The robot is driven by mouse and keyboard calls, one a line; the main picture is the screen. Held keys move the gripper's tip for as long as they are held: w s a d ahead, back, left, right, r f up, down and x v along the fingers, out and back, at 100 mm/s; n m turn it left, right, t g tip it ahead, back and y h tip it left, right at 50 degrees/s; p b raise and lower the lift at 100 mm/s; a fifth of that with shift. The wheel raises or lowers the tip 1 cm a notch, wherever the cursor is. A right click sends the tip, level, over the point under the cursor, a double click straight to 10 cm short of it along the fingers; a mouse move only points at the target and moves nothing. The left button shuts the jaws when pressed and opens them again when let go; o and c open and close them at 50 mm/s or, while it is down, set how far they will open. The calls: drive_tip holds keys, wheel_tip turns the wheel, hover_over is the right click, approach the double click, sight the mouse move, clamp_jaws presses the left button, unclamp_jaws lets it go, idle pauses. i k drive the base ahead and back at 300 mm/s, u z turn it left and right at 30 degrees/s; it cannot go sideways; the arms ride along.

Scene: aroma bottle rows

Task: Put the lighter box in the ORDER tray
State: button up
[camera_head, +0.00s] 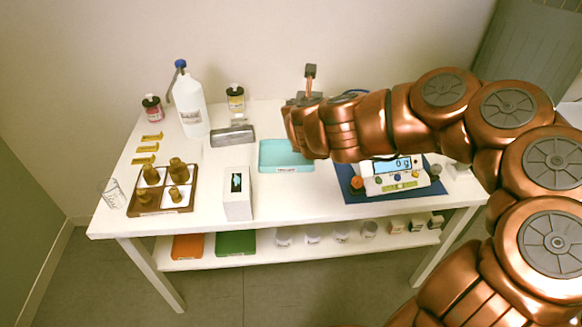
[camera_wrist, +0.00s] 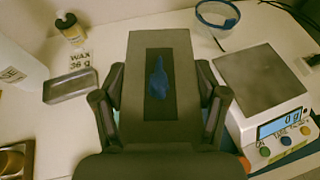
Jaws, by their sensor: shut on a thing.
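My gripper (camera_wrist: 159,85) is shut on a box (camera_wrist: 137,48), with one finger on each side of it in the wrist view. The held box looks grey in shade and has a dark panel with a blue figure. In the head view the fingers and held box are hidden by my arm. A second box (camera_head: 238,206), white with a dark panel, stands upright at the table's front edge. The teal tray (camera_head: 266,162) lies mid-table, partly behind my wrist; its front label is too small to read.
A scale (camera_head: 395,184) on a blue mat reads 0 g at the right; it also shows in the wrist view (camera_wrist: 262,85). A metal tin (camera_head: 233,136), bottles, brass pieces and a wooden tray (camera_head: 137,190) of brown bottles stand left. Jars and trays fill the lower shelf.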

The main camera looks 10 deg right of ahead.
sight(286, 158)
drive_tip(key=k, duration=0.2)
drive_tip(key=u, duration=2.35)
drive_tip(key=k, duration=0.95)
drive_tip(key=z, duration=1.15)
drive_tip(key=i, duration=0.5)
